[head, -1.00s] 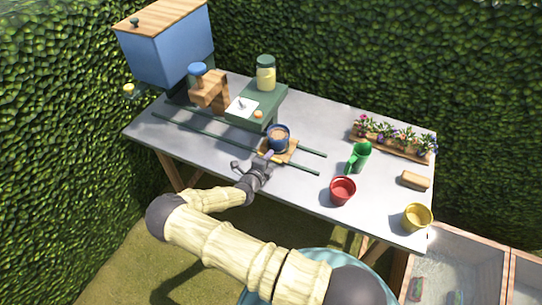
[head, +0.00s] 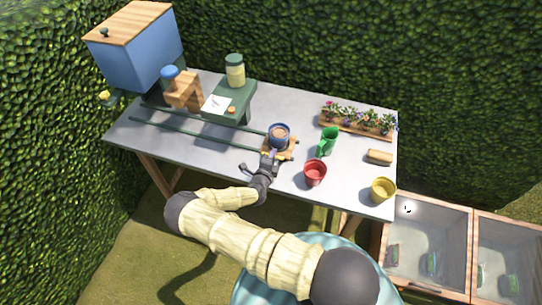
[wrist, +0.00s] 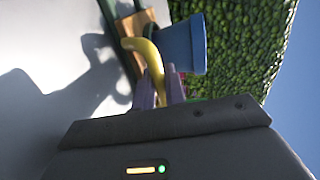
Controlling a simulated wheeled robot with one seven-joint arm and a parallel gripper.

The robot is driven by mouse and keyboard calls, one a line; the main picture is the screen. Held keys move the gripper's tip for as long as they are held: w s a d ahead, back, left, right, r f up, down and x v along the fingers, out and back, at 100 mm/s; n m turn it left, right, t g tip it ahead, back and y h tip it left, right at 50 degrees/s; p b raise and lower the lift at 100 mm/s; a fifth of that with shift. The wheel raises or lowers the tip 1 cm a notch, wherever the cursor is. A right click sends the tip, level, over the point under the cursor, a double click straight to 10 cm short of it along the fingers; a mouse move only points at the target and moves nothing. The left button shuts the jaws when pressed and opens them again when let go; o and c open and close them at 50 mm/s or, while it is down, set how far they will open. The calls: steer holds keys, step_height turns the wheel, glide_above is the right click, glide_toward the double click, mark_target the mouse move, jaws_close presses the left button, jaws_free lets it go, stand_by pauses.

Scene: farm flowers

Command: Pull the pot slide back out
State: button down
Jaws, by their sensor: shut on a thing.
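The pot slide is a small wooden carriage (head: 283,153) on two green rails, and a blue pot (head: 279,133) with brown fill stands upright on it. It sits near the right end of the rails, clear of the green dispenser stand (head: 232,103). My gripper (head: 268,158) is at the slide's front side. In the wrist view, my gripper (wrist: 162,92) is shut on a curved yellow handle (wrist: 150,52) beside the blue pot (wrist: 183,45). The handle is hidden in the head view.
A red pot (head: 315,173), a green watering can (head: 328,142), a yellow pot (head: 383,189) and a tan block (head: 379,156) stand to the right. A flower planter (head: 358,124) is at the back right. A blue hopper (head: 140,55) stands at the left.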

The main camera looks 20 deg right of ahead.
steer(key=c, duration=1.6)
jaws_free()
steer(key=shift+s+d+f, duration=0.15)
steer(key=shift+s+d, duration=0.15)
steer(key=shift+o, duration=0.2)
steer(key=shift+w+a, duration=0.1)
steer(key=shift+a, duration=0.05)
steer(key=b+v, duration=0.3)
steer(key=v, duration=1.4)
steer(key=shift+b, duration=0.4)
